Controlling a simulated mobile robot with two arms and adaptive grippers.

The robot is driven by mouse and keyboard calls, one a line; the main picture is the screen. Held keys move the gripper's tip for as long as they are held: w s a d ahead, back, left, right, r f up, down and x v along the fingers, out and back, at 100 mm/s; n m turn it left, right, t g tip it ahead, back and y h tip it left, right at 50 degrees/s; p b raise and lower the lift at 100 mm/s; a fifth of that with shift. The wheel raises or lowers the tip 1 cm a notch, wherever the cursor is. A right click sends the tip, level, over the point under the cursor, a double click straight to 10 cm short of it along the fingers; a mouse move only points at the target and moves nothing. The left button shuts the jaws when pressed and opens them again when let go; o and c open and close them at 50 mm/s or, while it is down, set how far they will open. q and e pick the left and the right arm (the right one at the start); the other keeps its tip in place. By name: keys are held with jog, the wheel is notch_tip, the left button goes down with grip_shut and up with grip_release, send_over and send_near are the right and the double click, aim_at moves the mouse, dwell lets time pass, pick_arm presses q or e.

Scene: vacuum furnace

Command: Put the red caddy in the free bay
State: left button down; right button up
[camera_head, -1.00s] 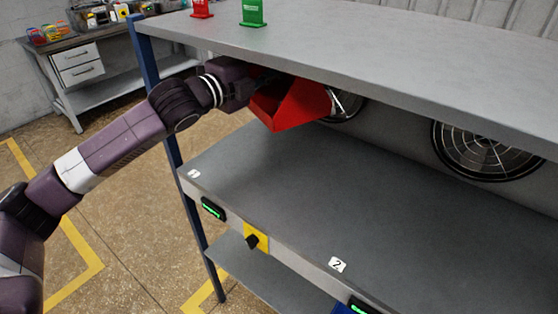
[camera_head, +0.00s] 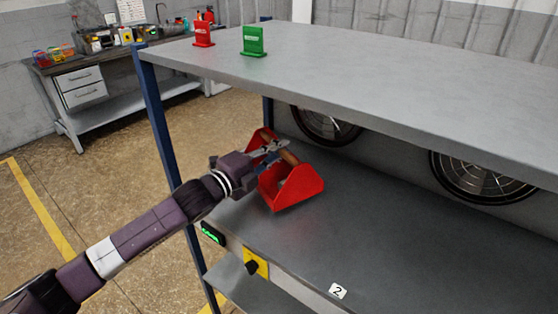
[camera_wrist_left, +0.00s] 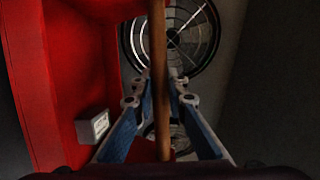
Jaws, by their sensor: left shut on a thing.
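The red caddy (camera_head: 298,186) is an open box with two raised ends and a wooden bar handle (camera_head: 289,157). It is at the left part of the middle shelf (camera_head: 390,240), under the upper shelf. I cannot tell whether its base touches the shelf. My left gripper (camera_head: 274,150) is shut on the handle, reaching in from the left. In the left wrist view the handle (camera_wrist_left: 160,75) runs between the gripper fingers (camera_wrist_left: 157,105), beside a red caddy wall (camera_wrist_left: 75,70). A small pale labelled item (camera_wrist_left: 94,126) shows against the red. My right gripper is not in view.
The upper shelf (camera_head: 380,85) overhangs, with red (camera_head: 203,36) and green (camera_head: 254,42) stands on top. The shelf by label 2 (camera_head: 338,291) is clear.

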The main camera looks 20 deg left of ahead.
aim_at(279, 179)
pick_arm(q)
notch_tip(279, 179, down, 3)
jog(key=shift+f, duration=0.1)
dwell(0.3)
jog(key=c, duration=2.3)
grip_release()
jog(key=shift+f, duration=0.3)
jog(key=o, duration=0.4)
jog(key=shift+s, duration=0.1)
jog(key=shift+c, duration=0.2)
jog(key=shift+r, duration=0.1)
